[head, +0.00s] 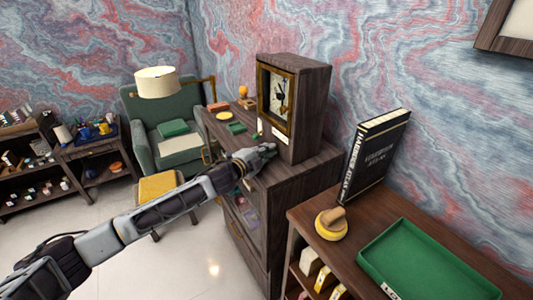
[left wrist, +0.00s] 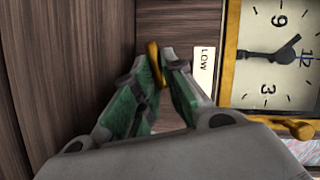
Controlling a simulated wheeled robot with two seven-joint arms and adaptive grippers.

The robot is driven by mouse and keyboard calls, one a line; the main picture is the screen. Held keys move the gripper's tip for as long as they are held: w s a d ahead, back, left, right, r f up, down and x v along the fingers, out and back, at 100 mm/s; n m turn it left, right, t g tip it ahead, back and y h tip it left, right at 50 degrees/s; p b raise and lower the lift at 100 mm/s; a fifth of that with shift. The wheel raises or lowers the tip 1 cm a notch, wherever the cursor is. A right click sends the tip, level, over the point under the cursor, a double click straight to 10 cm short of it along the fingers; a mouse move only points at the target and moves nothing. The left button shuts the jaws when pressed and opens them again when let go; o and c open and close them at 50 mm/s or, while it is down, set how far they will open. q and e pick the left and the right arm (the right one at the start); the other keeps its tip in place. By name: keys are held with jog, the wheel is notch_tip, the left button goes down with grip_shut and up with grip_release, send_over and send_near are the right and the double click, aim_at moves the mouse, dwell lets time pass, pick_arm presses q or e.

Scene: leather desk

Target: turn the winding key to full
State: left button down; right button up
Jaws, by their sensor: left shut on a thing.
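The dark wooden clock (head: 309,100) stands on a wooden cabinet, its brass-framed dial (head: 277,92) facing left; the dial also shows at the right of the left wrist view (left wrist: 283,52). My left gripper (head: 271,149) is at the clock's base. In the left wrist view my left gripper (left wrist: 158,66) is shut on the brass winding key (left wrist: 154,58), of which only a thin upright piece shows between the fingertips. A white label (left wrist: 204,70) beside the key reads LOW. My right gripper is in neither view.
The cabinet top left of the clock holds a yellow dish (head: 224,115), a green item (head: 237,128) and small objects. At the right, another cabinet bears an upright black book (head: 374,155), a yellow round item (head: 331,226) and a green tray (head: 425,262).

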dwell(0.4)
pick_arm(q)
jog(key=c, duration=1.5)
grip_release()
jog(key=shift+s, duration=0.1)
jog(key=shift+v, duration=5.9)
jog(key=shift+o, duration=0.4)
